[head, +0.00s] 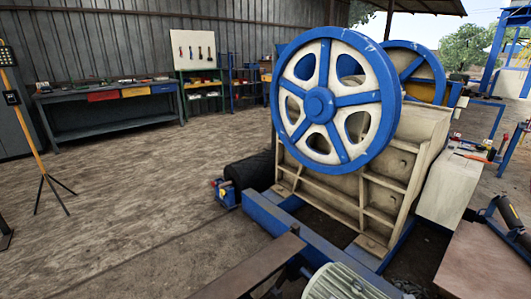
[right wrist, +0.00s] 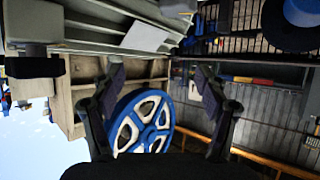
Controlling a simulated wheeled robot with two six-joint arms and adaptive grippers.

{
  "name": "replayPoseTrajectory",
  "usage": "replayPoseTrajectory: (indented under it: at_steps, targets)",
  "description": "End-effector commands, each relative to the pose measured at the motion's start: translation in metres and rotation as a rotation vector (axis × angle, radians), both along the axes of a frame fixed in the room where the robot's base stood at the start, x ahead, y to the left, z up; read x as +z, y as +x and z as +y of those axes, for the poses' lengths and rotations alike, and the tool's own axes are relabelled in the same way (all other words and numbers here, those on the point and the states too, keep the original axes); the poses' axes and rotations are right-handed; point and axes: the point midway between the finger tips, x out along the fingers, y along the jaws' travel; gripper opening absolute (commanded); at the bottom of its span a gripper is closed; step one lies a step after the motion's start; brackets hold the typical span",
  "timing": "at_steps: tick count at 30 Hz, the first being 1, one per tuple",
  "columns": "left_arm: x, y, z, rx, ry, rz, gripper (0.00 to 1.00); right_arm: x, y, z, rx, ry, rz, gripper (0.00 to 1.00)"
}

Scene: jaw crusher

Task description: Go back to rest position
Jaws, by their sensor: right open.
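The jaw crusher stands in the middle of the head view, with a beige body (head: 410,155) and a large white and blue flywheel (head: 319,104) on its near side. A second wheel (head: 437,68) shows partly behind it. Neither of my grippers shows in the head view. In the right wrist view my right gripper (right wrist: 158,73) is open, its two fingers apart with nothing between them. The scene there looks upside down. The flywheel (right wrist: 147,113) shows beyond the fingers, partly covered by the left one; I cannot tell the distance.
A workbench (head: 110,122) and a tool board (head: 194,50) stand along the corrugated wall. A yellow tripod (head: 42,140) stands at left. A ribbed motor (head: 340,285) and brown beam (head: 250,268) are close in front. The dirt floor (head: 130,200) at left is mostly clear.

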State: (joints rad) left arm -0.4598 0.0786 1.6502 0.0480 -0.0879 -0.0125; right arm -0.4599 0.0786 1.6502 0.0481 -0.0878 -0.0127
Motion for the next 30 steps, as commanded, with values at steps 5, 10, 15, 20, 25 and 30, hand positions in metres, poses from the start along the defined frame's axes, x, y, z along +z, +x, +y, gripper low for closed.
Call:
replayPoseTrajectory:
  at_steps: [5,10,15,20,25,30]
  targets:
    - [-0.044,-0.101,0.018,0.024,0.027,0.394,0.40,-0.044,-0.101,-0.018,-0.024,-0.027,0.395,0.75]
    - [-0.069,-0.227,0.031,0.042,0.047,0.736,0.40,-0.069,-0.227,-0.031,-0.044,-0.046,0.735,0.75]
    - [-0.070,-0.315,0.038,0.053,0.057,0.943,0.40,-0.070,-0.315,-0.038,-0.053,-0.057,0.943,0.75]
    - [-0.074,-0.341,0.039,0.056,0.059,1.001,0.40,-0.074,-0.341,-0.039,-0.056,-0.059,1.002,0.75]
    - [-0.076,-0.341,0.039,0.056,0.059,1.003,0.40,-0.076,-0.341,-0.039,-0.056,-0.059,1.003,0.75]
    - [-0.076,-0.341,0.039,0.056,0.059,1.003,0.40,-0.076,-0.341,-0.039,-0.056,-0.059,1.003,0.75]
